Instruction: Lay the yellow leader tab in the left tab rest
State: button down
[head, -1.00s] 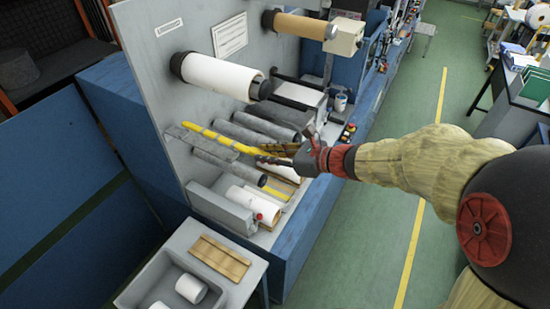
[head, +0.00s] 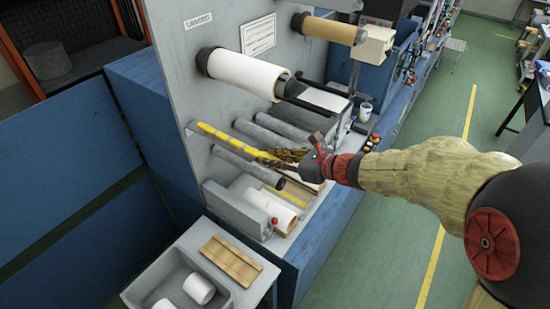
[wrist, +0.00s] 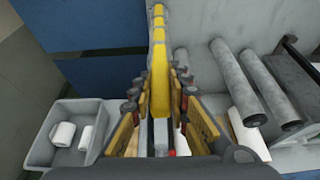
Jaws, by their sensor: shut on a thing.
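The yellow leader tab (head: 228,138) is a long narrow strip with darker bands. My gripper (head: 285,155) is shut on its near end, and the strip reaches up and left toward the grey machine panel. In the wrist view the tab (wrist: 159,62) runs straight ahead from between the fingers (wrist: 155,100). A thin grey ledge (head: 190,130) shows by the tab's far end at the panel's left edge; I take it for the left tab rest. I cannot tell whether the tab touches it.
Grey rollers (head: 262,133) lie right of the tab, with another (head: 238,165) below it. A white roll (head: 240,72) juts out above. A white roll (head: 270,208) sits lower on the machine. A grey bin (head: 165,275) stands at the front left.

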jog(key=shift+f, duration=0.2)
jog(key=c, duration=1.6)
grip_release()
jog(key=shift+d, duration=0.1)
jog(key=shift+s+d+r, duration=0.15)
jog(key=shift+d+r, duration=0.05)
jog(key=shift+d, duration=0.05)
jog(key=v, duration=1.1)
jog(key=shift+s, duration=0.1)
